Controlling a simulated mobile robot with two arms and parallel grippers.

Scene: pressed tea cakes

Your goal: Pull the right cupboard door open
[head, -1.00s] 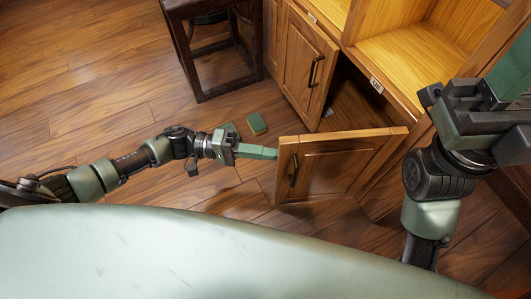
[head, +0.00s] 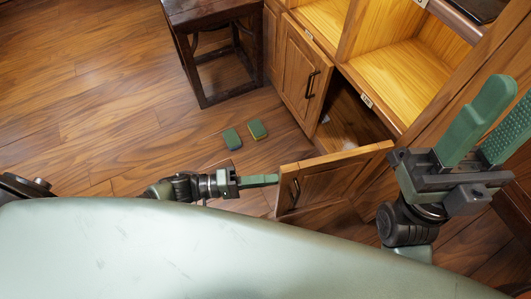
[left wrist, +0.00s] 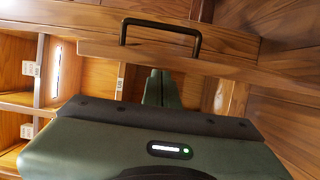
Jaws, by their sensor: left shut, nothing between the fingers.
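The right cupboard door (head: 335,178) stands swung well out from the cabinet, with a dark bar handle (head: 294,190) on its face. My left gripper (head: 276,180) is shut and empty, its fingertips at the door's free edge; I cannot tell whether they touch. In the left wrist view the shut fingers (left wrist: 163,88) point at the door's edge, and the handle (left wrist: 160,36) lies beyond them, not gripped. My right gripper (head: 498,125) is raised at the right, its two green fingers apart with nothing between them.
The left cupboard door (head: 303,78) stands beside the dark cupboard opening. Open shelves (head: 400,75) are above. A dark wooden stool (head: 210,50) stands left of the cabinet. Two green blocks (head: 232,139) (head: 257,129) lie on the floor. The floor at left is clear.

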